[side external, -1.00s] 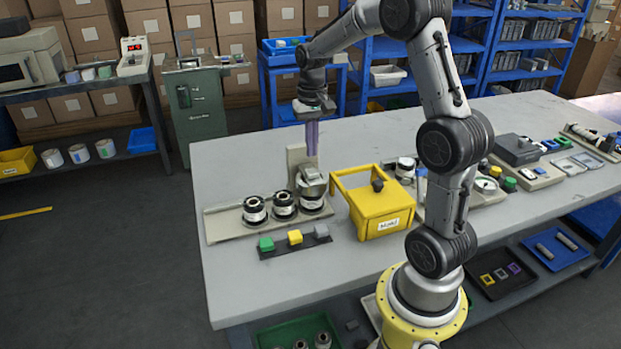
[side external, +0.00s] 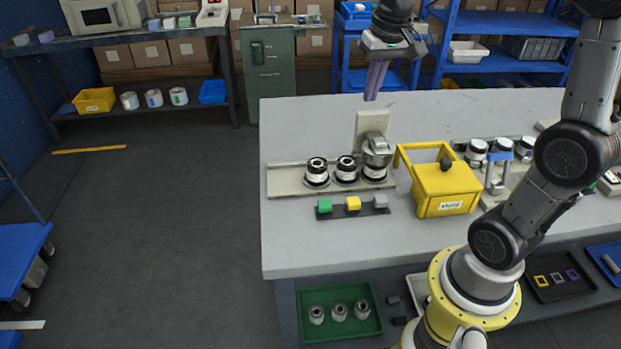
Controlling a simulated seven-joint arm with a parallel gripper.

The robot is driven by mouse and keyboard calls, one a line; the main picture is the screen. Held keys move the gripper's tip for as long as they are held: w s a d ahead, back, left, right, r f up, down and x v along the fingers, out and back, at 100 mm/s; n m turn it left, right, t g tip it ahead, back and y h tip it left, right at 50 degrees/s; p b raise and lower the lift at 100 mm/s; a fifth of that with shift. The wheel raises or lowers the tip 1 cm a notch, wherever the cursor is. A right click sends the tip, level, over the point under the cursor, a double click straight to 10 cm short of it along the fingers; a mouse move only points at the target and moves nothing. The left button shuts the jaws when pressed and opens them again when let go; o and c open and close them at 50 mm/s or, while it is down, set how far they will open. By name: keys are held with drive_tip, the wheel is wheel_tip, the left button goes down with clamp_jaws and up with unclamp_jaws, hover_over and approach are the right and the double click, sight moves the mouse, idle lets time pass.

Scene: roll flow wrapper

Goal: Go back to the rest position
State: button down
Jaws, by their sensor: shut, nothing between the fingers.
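My gripper (side external: 373,88) hangs above the back of the grey table (side external: 310,125), pointing down. Its long purple-grey fingers are together, with nothing visible between them. It is behind and above the beige fixture, apart from it. The fixture has an upright plate (side external: 368,122) and a beige base (side external: 285,182). Three black-and-white rolls sit in a row on it: the left roll (side external: 317,172), the middle roll (side external: 346,168) and the right roll (side external: 375,172). A metal piece (side external: 377,150) sits over the right roll.
A yellow lidded box (side external: 445,190) stands right of the fixture. A dark strip with green (side external: 324,206), yellow (side external: 353,203) and grey (side external: 380,200) blocks lies in front. A small stand (side external: 497,175) and more rolls are further right. The table's left front is clear.

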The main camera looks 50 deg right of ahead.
drive_tip(key=s+a+r+n+t, duration=0.3)
drive_tip(key=s+a, duration=0.5)
drive_tip(key=a, duration=0.1)
drive_tip(key=s+a+f+n, duration=0.3)
drive_tip(key=s+f, duration=0.2)
drive_tip(key=s, duration=0.3)
drive_tip(key=shift+s+f+t+y, duration=0.15)
drive_tip(key=shift+s+t+y, duration=0.15)
drive_tip(key=shift+y, duration=0.1)
